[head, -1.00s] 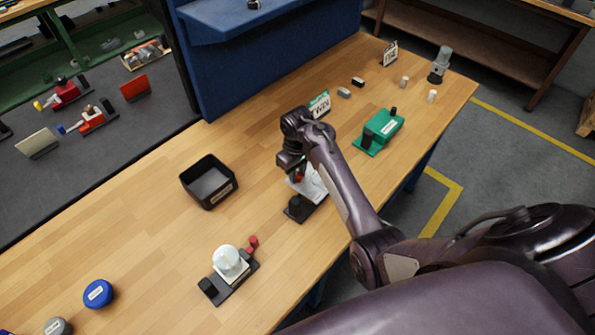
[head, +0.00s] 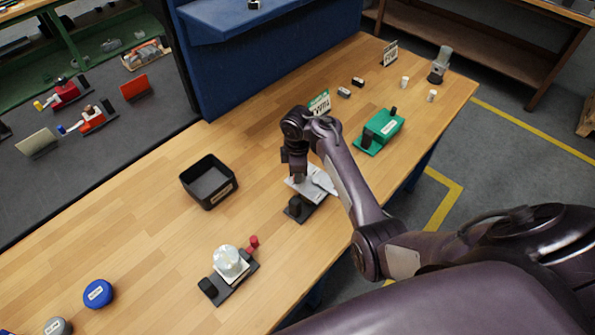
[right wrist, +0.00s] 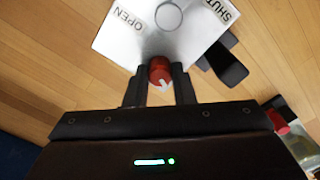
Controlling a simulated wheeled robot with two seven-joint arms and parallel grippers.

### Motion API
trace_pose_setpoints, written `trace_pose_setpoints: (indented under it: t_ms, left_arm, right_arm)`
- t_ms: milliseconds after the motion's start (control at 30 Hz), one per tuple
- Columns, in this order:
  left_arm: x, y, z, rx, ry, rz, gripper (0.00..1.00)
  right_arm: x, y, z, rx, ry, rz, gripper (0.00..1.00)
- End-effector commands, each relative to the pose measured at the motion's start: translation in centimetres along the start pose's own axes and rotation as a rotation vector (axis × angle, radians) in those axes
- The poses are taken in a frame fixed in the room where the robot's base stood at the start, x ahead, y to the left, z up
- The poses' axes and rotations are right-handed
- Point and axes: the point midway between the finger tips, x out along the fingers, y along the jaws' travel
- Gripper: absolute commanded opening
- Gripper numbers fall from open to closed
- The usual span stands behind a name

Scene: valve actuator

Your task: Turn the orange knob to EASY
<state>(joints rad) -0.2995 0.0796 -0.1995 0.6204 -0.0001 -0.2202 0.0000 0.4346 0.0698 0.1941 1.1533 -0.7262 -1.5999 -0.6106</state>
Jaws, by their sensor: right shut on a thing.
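A silver-white plate (right wrist: 165,28) with the words OPEN and SHUT and a round disc lies on a dark base; it also shows in the head view (head: 322,180). A red knob (right wrist: 160,70) with a white pointer mark stands at the plate's edge. My right gripper (right wrist: 160,82) is shut on this knob, one finger at each side. In the head view my right gripper (head: 299,178) points down at the plate and hides the knob. No clearly orange knob shows, and I can read no word EASY. My left gripper is not in view.
A white-domed unit with a red knob (head: 253,243) stands nearer the front. A black open bin (head: 209,197) is to the left. A green unit (head: 380,131), a green-and-white sign (head: 320,103) and small blocks stand behind. The wooden table between bin and unit is clear.

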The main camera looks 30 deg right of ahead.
Motion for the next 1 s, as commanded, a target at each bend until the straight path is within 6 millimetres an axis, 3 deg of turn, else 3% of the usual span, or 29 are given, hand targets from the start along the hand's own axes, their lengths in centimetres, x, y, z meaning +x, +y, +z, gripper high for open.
trace_pose_setpoints:
  t_ms: [400,967,1000]
  left_arm:
    - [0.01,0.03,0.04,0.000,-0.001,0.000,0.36]
    - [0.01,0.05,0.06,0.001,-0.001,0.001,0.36]
    - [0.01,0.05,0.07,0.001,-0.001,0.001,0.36]
  right_arm:
    - [0.04,-0.03,-0.04,-0.203,0.001,-0.001,0.00]
    - [0.05,-0.04,-0.03,-0.233,0.001,-0.001,0.00]
    - [0.05,-0.04,-0.04,-0.233,0.001,-0.001,0.24]
